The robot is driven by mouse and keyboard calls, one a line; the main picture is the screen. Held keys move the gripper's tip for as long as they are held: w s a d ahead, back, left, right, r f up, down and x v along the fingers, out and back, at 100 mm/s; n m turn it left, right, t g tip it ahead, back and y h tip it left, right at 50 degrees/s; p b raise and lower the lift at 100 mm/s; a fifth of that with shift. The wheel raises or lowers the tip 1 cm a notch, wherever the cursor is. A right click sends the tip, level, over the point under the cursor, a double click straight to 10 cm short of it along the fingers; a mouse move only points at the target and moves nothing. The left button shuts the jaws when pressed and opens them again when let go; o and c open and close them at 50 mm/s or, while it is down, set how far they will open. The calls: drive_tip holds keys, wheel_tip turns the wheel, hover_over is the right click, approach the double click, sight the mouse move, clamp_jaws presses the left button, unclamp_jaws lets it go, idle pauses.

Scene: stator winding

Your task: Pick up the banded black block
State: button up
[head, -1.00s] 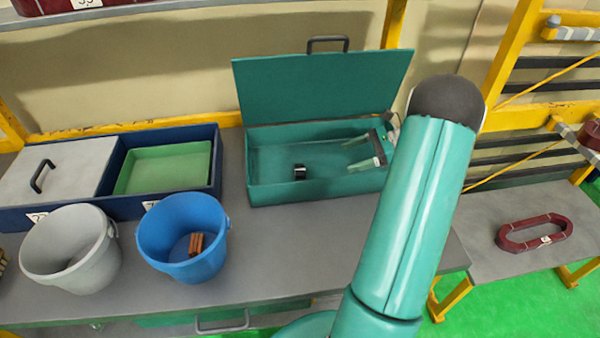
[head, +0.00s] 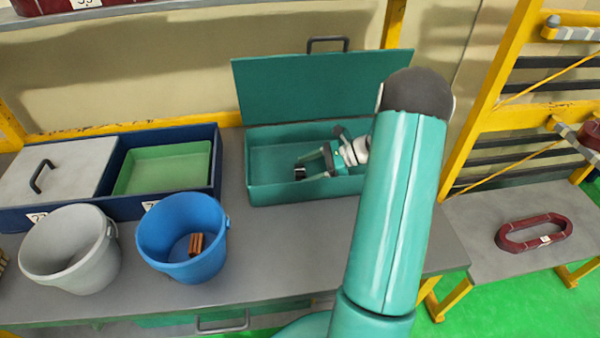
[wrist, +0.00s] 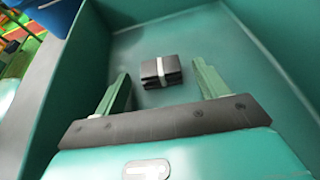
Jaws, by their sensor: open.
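The banded black block (wrist: 161,72), dark with one pale band, lies on the floor of the open teal box (head: 270,192). In the head view the block (head: 299,174) is small and sits at the fingertips. My gripper (head: 313,167) is inside the box, open, reaching in from the right. In the wrist view my gripper (wrist: 163,75) has its two green fingers apart, with the block ahead, between the lines of the fingertips. The fingers do not appear to touch it.
The box's teal lid (head: 310,87) stands open behind. A blue bucket (head: 160,245) with brown pieces, a grey bucket (head: 45,262) and a navy tray (head: 215,180) stand to the left. A dark red ring (head: 535,232) lies on the right-hand bench.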

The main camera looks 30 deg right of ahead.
drive_tip(key=c, duration=1.1)
